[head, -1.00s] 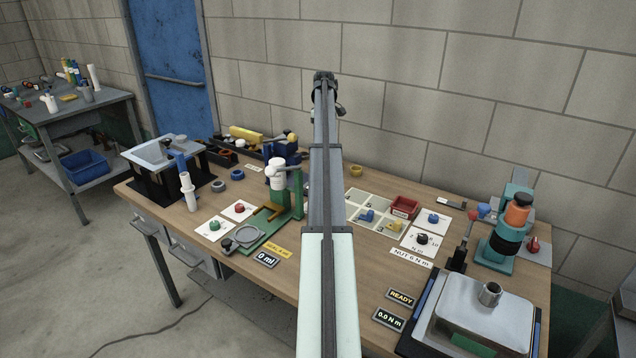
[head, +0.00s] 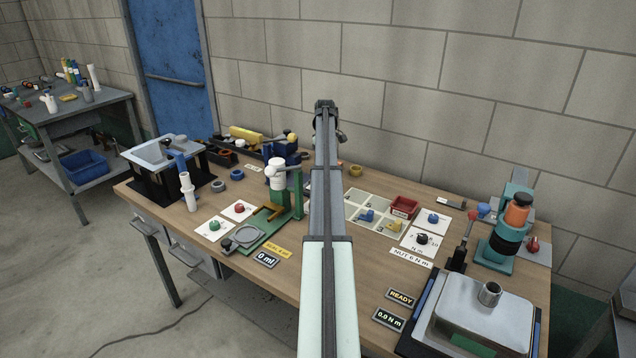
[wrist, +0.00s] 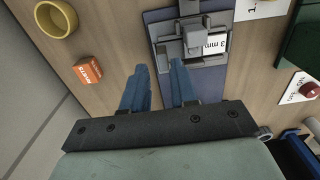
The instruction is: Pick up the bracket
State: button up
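In the wrist view my gripper (wrist: 158,68) has two blue fingers with a clear gap between them, and nothing shows in the gap. Just beyond the fingertips is a grey block-like fixture (wrist: 169,52) with a white "3 mm" label, on a blue-grey plate (wrist: 160,18). Whether the fingers touch it I cannot tell. No part is clearly identifiable as the bracket. Small blue (head: 367,215) and yellow (head: 393,226) pieces lie in the pale compartment tray (head: 352,195) to the right of my arm.
A yellow ring (wrist: 56,18) and an orange box (wrist: 88,70) lie left of my fingers in the wrist view. The green stand (head: 297,195) is close to my arm's left. A red bin (head: 404,205) stands to the right. The block wall is behind the bench.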

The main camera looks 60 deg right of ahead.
notch_tip(320, 180, down, 5)
jog(key=shift+w+a+r, duration=0.1)
jog(key=shift+a, duration=0.05)
jog(key=shift+c, duration=0.2)
grip_shut()
